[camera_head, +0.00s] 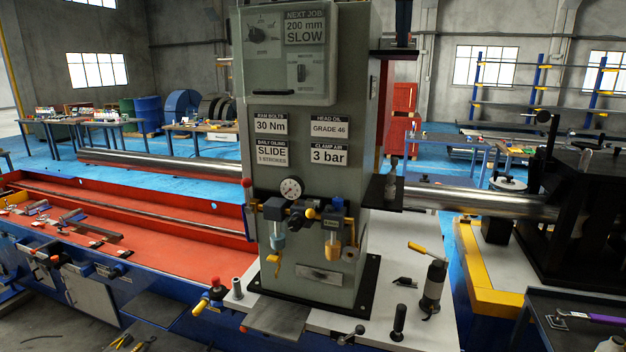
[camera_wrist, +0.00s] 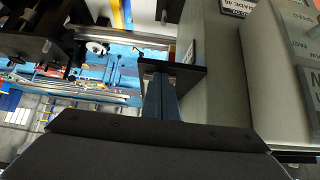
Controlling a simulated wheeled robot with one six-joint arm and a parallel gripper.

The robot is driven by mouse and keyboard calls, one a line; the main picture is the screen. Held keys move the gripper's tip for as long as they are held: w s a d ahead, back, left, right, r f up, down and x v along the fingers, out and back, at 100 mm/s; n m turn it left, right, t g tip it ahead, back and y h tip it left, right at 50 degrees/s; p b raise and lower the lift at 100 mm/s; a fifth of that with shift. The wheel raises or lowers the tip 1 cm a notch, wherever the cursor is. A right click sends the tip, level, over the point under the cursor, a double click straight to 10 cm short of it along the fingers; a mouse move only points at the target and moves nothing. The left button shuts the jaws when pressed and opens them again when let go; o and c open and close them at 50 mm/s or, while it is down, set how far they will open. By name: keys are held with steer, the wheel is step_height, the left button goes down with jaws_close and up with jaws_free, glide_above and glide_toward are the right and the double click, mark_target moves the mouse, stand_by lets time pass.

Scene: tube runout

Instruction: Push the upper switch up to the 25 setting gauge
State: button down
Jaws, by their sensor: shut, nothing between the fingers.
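In the wrist view, the dark body of my gripper (camera_wrist: 158,142) fills the bottom, beside the column. The panel (camera_wrist: 285,75) is at the right edge there, clear of the gripper.
Black plates stick out from the column's right side, one high (camera_head: 395,53) and one lower (camera_head: 387,195). A gauge (camera_head: 291,189) and valves sit low on its front. A long steel tube (camera_head: 480,200) runs behind. Free air lies in front of the panel.

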steer(key=shift+f, duration=0.15)
steer(key=s+b, duration=0.1)
steer(key=s+a+b, duration=0.1)
steer(key=s, duration=0.3)
steer(key=shift+s+a+b, duration=0.25)
steer(key=shift+a+b, duration=0.15)
